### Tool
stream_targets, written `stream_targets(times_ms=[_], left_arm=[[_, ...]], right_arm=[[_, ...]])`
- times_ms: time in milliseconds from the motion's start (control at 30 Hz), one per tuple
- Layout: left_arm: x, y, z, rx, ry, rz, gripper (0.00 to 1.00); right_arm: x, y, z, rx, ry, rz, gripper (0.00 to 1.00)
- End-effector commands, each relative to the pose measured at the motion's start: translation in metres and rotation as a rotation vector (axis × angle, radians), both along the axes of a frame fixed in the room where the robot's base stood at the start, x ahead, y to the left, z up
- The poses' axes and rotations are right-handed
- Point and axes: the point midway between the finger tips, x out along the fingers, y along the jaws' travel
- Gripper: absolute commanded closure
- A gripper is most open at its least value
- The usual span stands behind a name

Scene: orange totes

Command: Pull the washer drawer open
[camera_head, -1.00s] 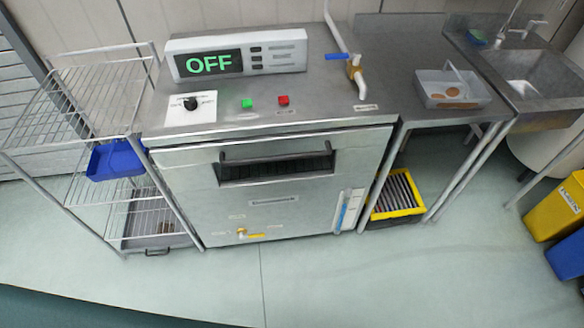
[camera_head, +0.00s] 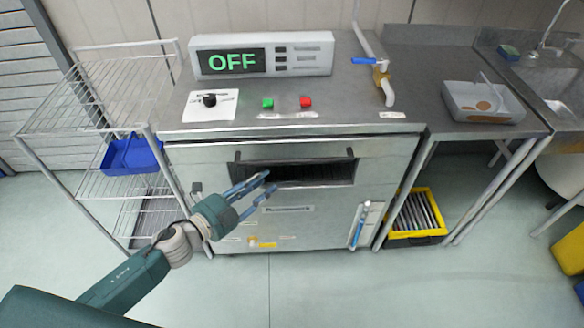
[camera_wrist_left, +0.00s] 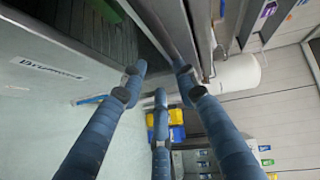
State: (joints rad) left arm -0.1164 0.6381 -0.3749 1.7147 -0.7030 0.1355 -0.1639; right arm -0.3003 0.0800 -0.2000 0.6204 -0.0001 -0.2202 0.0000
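The washer (camera_head: 385,172) is a steel unit under a counter, with a display reading OFF on top. Its drawer front (camera_head: 200,155) looks flush with the unit. A dark bar handle (camera_head: 310,159) runs across a dark slot in it. My left gripper (camera_head: 266,186) is in front of the left half of the slot, its blue fingers spread and empty. In the left wrist view the fingers (camera_wrist_left: 160,78) are apart, near a dark slot and a metal bar; I cannot tell whether they touch it. My right gripper is not in view.
A wire rack (camera_head: 110,125) with a blue bin (camera_head: 132,155) stands to the left. A yellow crate (camera_head: 417,232) sits under the right counter, which holds a grey tray (camera_head: 483,100). A blue-handled valve (camera_head: 381,75) is on top. The floor in front is clear.

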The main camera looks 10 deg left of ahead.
Motion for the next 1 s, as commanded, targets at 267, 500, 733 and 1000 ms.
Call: stream_targets(times_ms=[267, 500, 733, 1000], left_arm=[[0.016, -0.022, 0.017, 0.025, -0.049, -0.042, 0.7], [0.055, -0.046, 0.01, 0.021, -0.047, -0.041, 0.7], [0.081, -0.063, 0.004, 0.022, -0.044, -0.04, 0.7], [0.089, -0.068, 0.002, 0.023, -0.044, -0.041, 0.7]], right_arm=[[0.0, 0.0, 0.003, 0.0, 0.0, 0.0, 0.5], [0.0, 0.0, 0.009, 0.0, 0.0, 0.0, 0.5], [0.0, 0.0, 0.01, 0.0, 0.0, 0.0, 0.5], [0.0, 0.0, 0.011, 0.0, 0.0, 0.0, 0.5]])
